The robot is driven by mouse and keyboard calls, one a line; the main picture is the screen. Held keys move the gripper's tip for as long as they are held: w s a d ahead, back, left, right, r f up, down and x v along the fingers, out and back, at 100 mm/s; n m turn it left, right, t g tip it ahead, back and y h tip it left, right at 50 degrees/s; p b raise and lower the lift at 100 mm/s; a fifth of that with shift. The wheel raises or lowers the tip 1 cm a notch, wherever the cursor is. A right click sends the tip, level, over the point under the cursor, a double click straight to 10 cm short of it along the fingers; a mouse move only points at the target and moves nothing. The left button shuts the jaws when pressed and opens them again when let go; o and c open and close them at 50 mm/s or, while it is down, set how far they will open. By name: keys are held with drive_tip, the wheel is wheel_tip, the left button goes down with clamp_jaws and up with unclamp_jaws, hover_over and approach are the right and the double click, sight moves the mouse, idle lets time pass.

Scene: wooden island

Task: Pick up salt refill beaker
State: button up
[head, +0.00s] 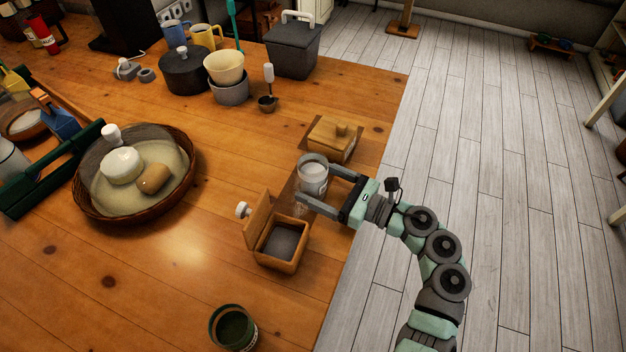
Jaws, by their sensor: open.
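A clear beaker with white contents and a label (313,182), which looks like the salt refill beaker, stands upright near the right edge of the wooden island. My gripper (318,188) reaches in from the right, with one finger on the far side and one on the near side of the beaker. The jaws are open. I cannot tell whether either finger touches the glass.
An open wooden box (281,244) stands just in front of the beaker, and a closed wooden box (333,138) just behind it. A dark green pot (233,328) is at the front. A wicker basket (190,178) sits left, with bare wood between.

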drive_tip(key=shift+x, duration=0.9)
drive_tip(key=c, duration=1.8)
